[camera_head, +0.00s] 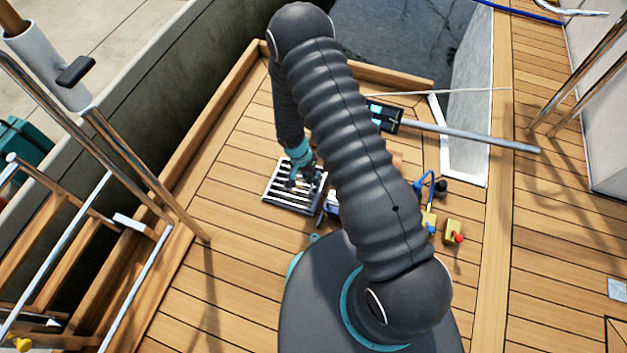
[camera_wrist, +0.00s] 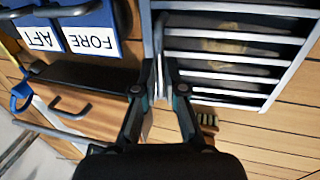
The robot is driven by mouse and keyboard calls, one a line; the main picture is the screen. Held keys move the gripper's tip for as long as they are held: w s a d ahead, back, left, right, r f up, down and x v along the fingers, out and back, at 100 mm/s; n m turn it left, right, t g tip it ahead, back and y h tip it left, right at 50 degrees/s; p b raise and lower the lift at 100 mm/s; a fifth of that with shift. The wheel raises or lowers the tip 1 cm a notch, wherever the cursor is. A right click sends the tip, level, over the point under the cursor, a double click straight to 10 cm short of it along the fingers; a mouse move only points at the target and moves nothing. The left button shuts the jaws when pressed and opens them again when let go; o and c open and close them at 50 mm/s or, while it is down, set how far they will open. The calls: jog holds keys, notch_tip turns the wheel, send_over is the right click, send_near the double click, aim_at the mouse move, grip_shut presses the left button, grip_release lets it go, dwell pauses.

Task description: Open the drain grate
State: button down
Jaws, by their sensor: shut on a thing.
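The drain grate (camera_head: 281,196) is a pale metal frame with parallel bars, set on the wooden deck. Its bars also show in the wrist view (camera_wrist: 235,69), with dark gaps and a brownish patch behind them. My gripper (camera_head: 303,183) is over the right part of the grate. In the wrist view my gripper (camera_wrist: 160,82) is shut at the grate's left edge, with a slim upright metal handle (camera_wrist: 158,45) between its fingertips. The grate appears to lie roughly level with the deck. My arm hides part of the area to its right in the head view.
Blue blocks labelled FORE (camera_wrist: 92,37) and AFT (camera_wrist: 38,40) stand left of the grate in the wrist view, beside a wooden box (camera_wrist: 85,110) with a dark handle. Deck left of the grate is clear.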

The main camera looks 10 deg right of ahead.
jog(key=w+a+r+h+b, duration=0.2)
jog(key=w+a+r, duration=0.1)
jog(key=a+r, duration=0.35)
jog(key=w+a+g+h+b, duration=0.3)
jog(key=w+a+h, duration=0.2)
jog(key=a, duration=0.7)
jog(key=shift+w+a+r+g, duration=0.15)
jog(key=shift+w+a+g, duration=0.2)
jog(key=shift+w, duration=0.5)
jog(key=shift+w+a+h, duration=0.1)
jog(key=shift+h, duration=0.2)
dwell(0.3)
jog(key=c, duration=1.2)
grip_release()
jog(key=shift+w+f, duration=0.1)
jog(key=shift+f, duration=0.1)
jog(key=shift+c, duration=0.2)
jog(key=shift+r, duration=0.1)
notch_tip(320, 180, up, 10)
jog(key=shift+a+r, duration=0.15)
jog(key=shift+a, duration=0.05)
